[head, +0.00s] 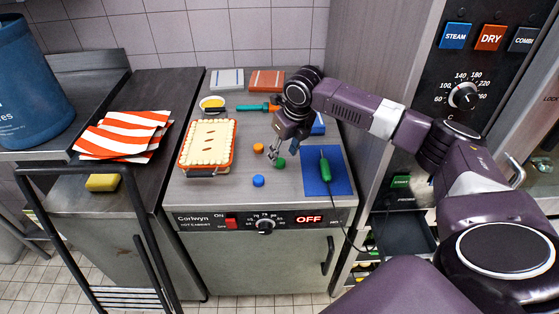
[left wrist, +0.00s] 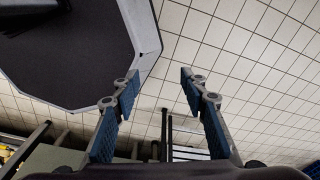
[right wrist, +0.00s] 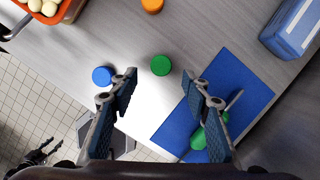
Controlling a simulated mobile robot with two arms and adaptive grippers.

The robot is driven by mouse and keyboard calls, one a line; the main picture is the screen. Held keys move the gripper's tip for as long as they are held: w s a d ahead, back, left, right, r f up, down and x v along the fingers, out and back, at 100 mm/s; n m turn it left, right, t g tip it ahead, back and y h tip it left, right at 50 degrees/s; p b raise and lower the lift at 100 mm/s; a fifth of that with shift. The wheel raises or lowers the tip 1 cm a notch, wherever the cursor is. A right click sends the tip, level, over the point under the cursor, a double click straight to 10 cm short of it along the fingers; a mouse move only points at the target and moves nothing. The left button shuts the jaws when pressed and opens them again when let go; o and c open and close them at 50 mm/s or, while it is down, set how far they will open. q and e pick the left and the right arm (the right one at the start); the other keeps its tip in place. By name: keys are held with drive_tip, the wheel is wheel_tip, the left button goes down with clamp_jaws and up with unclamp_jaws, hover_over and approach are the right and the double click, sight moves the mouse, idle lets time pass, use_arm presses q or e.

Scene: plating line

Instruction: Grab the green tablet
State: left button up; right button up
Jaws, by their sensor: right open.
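The green tablet (head: 280,163) is a small round disc lying on the grey worktop. It also shows in the right wrist view (right wrist: 161,65), beyond and roughly midway between the fingertips. My right gripper (head: 274,155) is open and empty, just above and very near the tablet in the head view. Its two fingers show spread apart in the right wrist view (right wrist: 160,84). My left gripper (left wrist: 160,80) is open and empty over the tiled floor in the left wrist view. It is out of the head view.
A blue disc (head: 258,181) and an orange disc (head: 258,148) lie near the tablet. A green-handled tool (head: 325,170) rests on a blue mat (head: 341,181) to the right. A filled orange-rimmed dish (head: 233,155) stands to the left.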

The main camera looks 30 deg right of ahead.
sight(280, 161)
drive_tip(key=x, duration=0.2)
drive_tip(key=p+x, duration=0.1)
drive_tip(key=x, duration=0.1)
drive_tip(key=shift+w+d, duration=0.1)
drive_tip(key=shift+w, duration=0.2)
drive_tip(key=shift+f, duration=0.15)
drive_tip(key=c, duration=1.1)
use_arm(q)
drive_tip(key=shift+w+r, duration=0.5)
drive_tip(key=shift+r, duration=0.25)
